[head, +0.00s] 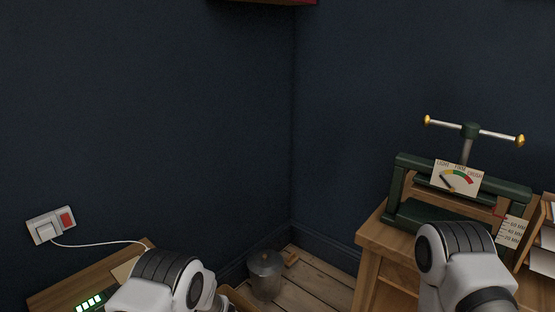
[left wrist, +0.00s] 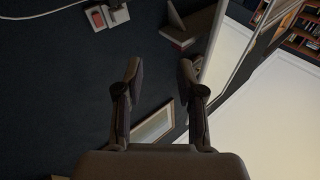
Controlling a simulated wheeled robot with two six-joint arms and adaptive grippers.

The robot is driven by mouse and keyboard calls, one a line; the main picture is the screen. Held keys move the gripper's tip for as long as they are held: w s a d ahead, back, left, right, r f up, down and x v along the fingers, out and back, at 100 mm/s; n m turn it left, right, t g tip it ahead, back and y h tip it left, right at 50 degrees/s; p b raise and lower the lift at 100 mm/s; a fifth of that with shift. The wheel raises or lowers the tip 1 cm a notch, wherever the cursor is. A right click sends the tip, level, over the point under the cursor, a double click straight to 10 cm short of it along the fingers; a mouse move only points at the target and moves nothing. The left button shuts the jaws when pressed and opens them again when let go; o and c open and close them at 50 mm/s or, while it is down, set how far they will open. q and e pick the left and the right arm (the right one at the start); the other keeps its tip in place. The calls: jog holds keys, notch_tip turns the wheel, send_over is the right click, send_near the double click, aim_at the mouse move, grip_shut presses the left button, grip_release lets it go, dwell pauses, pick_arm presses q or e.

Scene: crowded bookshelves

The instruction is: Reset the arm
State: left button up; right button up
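In the head view, parts of my left arm (head: 163,282) show at the lower left and parts of my right arm (head: 465,268) at the lower right. Neither gripper shows in the head view. In the left wrist view, my left gripper (left wrist: 160,75) has its two dark fingers spread apart with nothing between them. A dark wall lies beyond the fingers. My right gripper is out of view.
A green press (head: 460,190) with a dial card stands on a wooden cabinet (head: 385,250) at right. A metal bin (head: 265,275) stands on the floor in the corner. A wall socket (head: 50,225) with a white cable is at left, above a wooden surface (head: 70,287).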

pick_arm(q)
jog(key=a+f+m+t+h, duration=0.1)
jog(key=a+m+t+h, duration=0.1)
jog(key=m, duration=0.1)
jog(key=s+a+f+m+t+h+p, duration=0.1)
jog(key=f+m+t+h, duration=0.1)
jog(key=m+t, duration=0.1)
jog(key=s+a+f+m+t+h+p, duration=0.1)
jog(key=a+m+t+h, duration=0.1)
jog(key=m, duration=0.1)
jog(key=shift+s+a+f+m, duration=0.15)
jog(key=shift+a+m, duration=0.15)
jog(key=shift+a, duration=0.05)
jog(key=s+d+f+m+g+h, duration=0.2)
jog(key=s+d+f+h, duration=0.1)
jog(key=s, duration=0.6)
jog(key=s+d+f+m+g+h, duration=0.2)
jog(key=s+d+h, duration=0.4)
jog(key=s, duration=0.4)
jog(key=s+d+f+m+g+h, duration=0.2)
jog(key=s+d+f+g+h, duration=0.1)
jog(key=s, duration=0.6)
jog(key=shift+s+d+f+g+h+p, duration=0.35)
jog(key=shift+d+f+h+p, duration=0.1)
jog(key=shift+d+f+h, duration=0.4)
jog(key=shift+d+r, duration=0.1)
jog(key=shift+d, duration=0.05)
